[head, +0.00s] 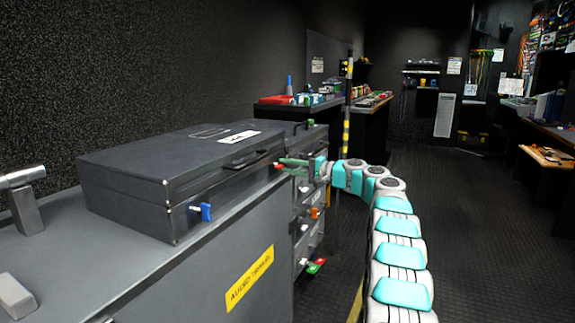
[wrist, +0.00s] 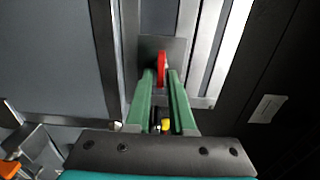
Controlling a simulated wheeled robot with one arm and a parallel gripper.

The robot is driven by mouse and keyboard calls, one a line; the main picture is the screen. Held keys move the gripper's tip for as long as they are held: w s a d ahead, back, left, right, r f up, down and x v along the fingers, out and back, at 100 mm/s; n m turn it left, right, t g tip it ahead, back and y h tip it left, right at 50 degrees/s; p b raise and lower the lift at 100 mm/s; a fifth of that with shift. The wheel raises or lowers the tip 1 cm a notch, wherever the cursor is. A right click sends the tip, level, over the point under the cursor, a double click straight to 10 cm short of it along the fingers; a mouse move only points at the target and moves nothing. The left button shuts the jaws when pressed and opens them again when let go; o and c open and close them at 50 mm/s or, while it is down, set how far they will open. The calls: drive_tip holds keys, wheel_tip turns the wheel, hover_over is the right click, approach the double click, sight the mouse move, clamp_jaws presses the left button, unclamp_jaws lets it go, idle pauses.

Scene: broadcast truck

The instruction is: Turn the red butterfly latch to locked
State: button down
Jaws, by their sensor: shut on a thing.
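The red butterfly latch (wrist: 162,68) sits on a grey metal plate in the wrist view, upright in the picture and between my fingertips. My gripper (wrist: 161,76) has two green fingers, shut on the latch from both sides. In the head view a small red part of the latch (head: 278,166) shows at the right end of the dark case, at the tips of my gripper (head: 283,164).
The dark case (head: 130,188) lies on a grey cabinet (head: 225,272) and has a blue latch (head: 206,211) on its front. Drawers with an orange latch (head: 314,212) and a red-green latch (head: 316,266) stand beyond. Open floor (head: 460,220) lies to the right.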

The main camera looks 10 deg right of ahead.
drive_tip(key=shift+f, duration=0.15)
drive_tip(key=c, duration=1)
unclamp_jaws()
drive_tip(key=shift+o, duration=0.2)
drive_tip(key=b+v, duration=0.1)
drive_tip(key=v, duration=0.6)
drive_tip(key=shift+s+d, duration=0.2)
drive_tip(key=shift+d, duration=0.05)
